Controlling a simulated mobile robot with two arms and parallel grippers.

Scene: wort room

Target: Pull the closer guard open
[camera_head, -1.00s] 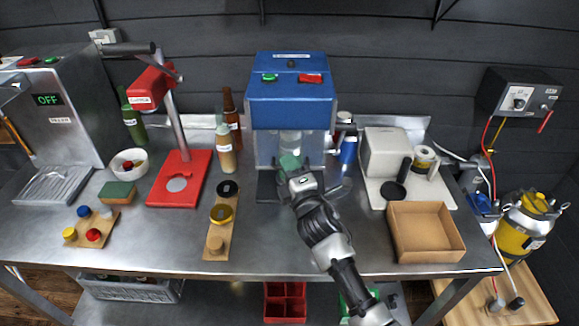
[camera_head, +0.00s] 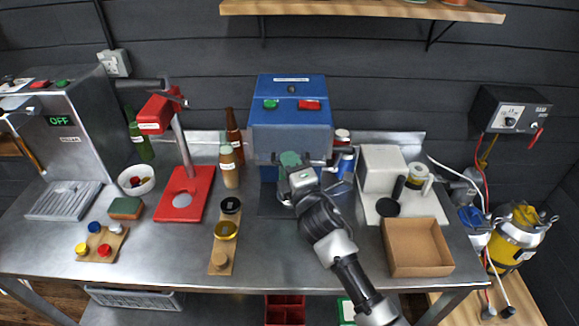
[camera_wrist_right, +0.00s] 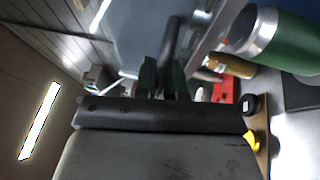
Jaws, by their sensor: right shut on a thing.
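The closer (camera_head: 291,92) is the blue machine at the middle back of the bench, with a green and a red button on top. My right gripper (camera_head: 293,164) is in front of it, level with the lower edge of its blue housing. In the right wrist view its green fingers (camera_wrist_right: 164,80) are shut around a grey bar (camera_wrist_right: 171,42), which looks like the guard's handle. The guard's clear panel is hard to tell from the housing, and my gripper hides part of it. My left gripper is not in view.
A red lever press (camera_head: 186,195) and bottles stand left of the closer. A grey-white device (camera_head: 385,168) and an open cardboard box (camera_head: 417,247) are to the right. A wooden strip with jars (camera_head: 222,255) lies front left. A shelf (camera_head: 360,9) hangs above.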

